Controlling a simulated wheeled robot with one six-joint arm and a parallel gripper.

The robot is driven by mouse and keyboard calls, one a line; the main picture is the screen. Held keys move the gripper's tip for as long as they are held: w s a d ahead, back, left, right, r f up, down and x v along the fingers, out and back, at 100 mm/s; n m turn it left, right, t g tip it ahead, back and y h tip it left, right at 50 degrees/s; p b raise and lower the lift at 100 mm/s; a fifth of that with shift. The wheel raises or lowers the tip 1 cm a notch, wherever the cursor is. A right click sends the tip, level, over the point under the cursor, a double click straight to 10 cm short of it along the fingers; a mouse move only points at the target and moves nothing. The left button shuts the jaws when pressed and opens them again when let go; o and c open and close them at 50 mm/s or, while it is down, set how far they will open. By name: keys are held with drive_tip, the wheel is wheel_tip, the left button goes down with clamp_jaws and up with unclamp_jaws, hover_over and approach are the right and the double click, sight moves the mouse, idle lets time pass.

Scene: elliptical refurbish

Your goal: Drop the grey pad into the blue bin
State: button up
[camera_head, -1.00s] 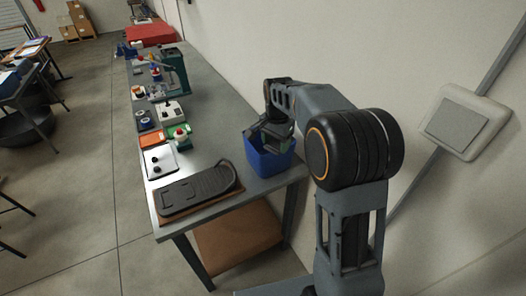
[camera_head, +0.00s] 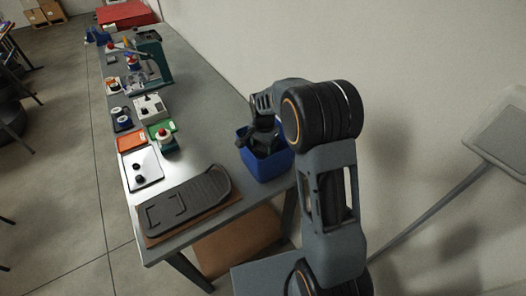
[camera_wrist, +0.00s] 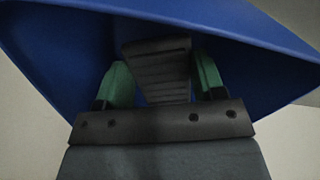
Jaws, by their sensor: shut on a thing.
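The blue bin (camera_head: 268,167) stands on the near right corner of the workbench. My gripper (camera_head: 262,140) reaches down into the bin's open top from above. In the wrist view, its two green fingers (camera_wrist: 163,80) are shut on a dark grey, ridged block, which I take to be the grey pad (camera_wrist: 157,62). The blue walls of the bin (camera_wrist: 60,45) surround the fingers and the pad. The bin's floor is hard to make out, so I cannot tell whether the pad touches it. In the head view, the held pad is hidden by the gripper and the bin.
A large dark grey plate (camera_head: 185,203) lies on a brown board at the bench's near end. A white panel (camera_head: 143,168), an orange tray (camera_head: 131,141) and several small devices line the bench's left side. The wall is close on the right. A red box (camera_head: 127,14) sits at the far end.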

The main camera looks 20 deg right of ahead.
sight(264, 147)
wheel_tip(264, 147, down, 4)
drive_tip(key=shift+r+p, duration=0.25)
drive_tip(key=shift+p, duration=0.05)
drive_tip(key=shift+f, duration=0.1)
drive_tip(key=shift+f+b, duration=0.55)
drive_tip(key=o, duration=1)
drive_tip(key=shift+r, duration=0.1)
